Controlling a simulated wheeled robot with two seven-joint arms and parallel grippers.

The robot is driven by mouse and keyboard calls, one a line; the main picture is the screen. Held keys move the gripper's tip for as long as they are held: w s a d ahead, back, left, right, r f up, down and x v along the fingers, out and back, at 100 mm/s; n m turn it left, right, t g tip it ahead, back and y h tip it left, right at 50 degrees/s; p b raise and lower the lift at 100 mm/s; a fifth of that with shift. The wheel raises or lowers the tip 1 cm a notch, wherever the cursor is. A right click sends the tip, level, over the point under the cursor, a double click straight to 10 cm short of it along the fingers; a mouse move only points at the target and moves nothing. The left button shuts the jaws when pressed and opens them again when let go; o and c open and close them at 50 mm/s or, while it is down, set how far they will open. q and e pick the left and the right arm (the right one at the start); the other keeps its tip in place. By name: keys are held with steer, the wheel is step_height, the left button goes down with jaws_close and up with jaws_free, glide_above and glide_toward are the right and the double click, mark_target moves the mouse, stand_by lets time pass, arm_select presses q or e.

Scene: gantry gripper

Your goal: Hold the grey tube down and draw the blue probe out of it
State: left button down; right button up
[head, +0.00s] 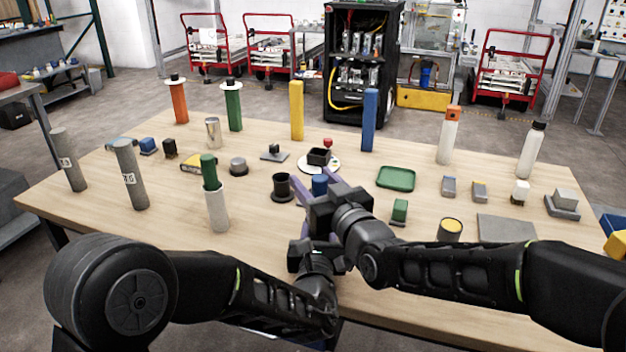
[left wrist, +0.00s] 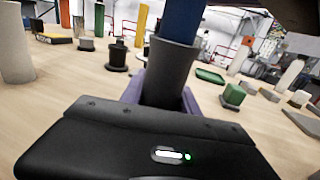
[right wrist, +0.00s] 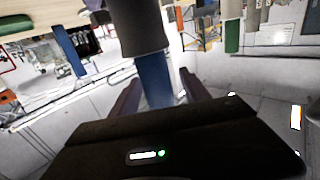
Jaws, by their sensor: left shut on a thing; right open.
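The grey tube (left wrist: 168,72) stands between the fingers of my left gripper (left wrist: 162,96), which is shut on it. The blue probe (left wrist: 181,18) rises out of the tube's top. In the head view only the top of the probe (head: 320,182) shows; my right gripper hides the tube. My right gripper (right wrist: 158,90) is open, its fingers on either side of the blue probe (right wrist: 155,76), above the tube's rim. In the right wrist view, turned upside down, the tube (right wrist: 141,27) shows above the probe.
A dark flanged cup (head: 282,190) stands just left of the grippers. A green block (head: 400,211) and a green tray (head: 396,178) lie to the right. A grey holder with a green rod (head: 217,210) stands further left. Tall blue (head: 370,120) and yellow (head: 296,110) posts stand behind.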

steer(key=shift+w+a, duration=0.15)
steer(key=shift+w, duration=0.15)
steer(key=shift+c, duration=0.3)
jaws_close()
steer(key=shift+r, duration=0.15)
stand_by(0.4)
arm_select(q)
steer(key=shift+f, duration=0.1)
arm_select(e)
steer(key=shift+r, duration=1.5)
steer(key=shift+r, duration=1.5)
